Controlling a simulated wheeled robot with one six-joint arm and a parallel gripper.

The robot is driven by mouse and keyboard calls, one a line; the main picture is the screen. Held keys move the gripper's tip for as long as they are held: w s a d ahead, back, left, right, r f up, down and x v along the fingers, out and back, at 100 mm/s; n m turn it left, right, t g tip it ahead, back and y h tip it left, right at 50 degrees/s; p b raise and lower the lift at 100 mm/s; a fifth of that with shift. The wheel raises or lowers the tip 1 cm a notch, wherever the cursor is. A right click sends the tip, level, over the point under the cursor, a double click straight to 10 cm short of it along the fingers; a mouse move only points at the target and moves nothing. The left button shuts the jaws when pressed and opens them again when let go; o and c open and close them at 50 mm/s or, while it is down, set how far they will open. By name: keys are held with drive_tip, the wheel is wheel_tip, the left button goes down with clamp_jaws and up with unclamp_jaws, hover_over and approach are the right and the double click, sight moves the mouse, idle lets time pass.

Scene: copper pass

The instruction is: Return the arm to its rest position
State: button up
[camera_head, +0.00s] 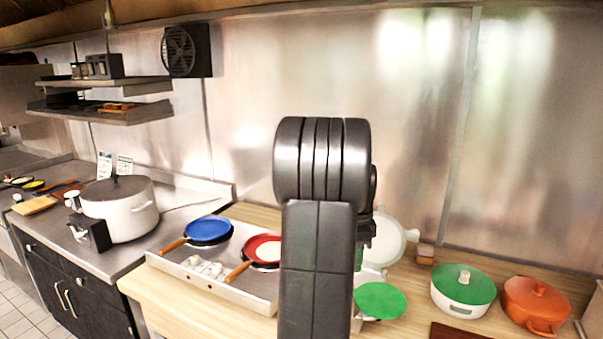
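My arm stands upright in the middle of the head view, dark grey, with a thick rounded joint near the picture's centre. It covers part of the wooden counter (183,296) and the wall behind. My gripper is not clearly visible; the far end of the arm is hidden behind its own links. Whether it holds anything cannot be seen.
Left of my arm, a blue pan (208,230) and a red pan (263,250) sit on a hob (225,283). Right are a green disc (380,300), a green-lidded pot (463,289) and an orange pot (536,305). A white pot (120,208) stands farther left.

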drive_tip(key=w+a+f+n, duration=0.2)
drive_tip(key=a+f+n, duration=0.2)
drive_tip(key=a+n, duration=0.1)
drive_tip(key=shift+w+a+n, duration=0.35)
drive_tip(key=shift+n, duration=0.35)
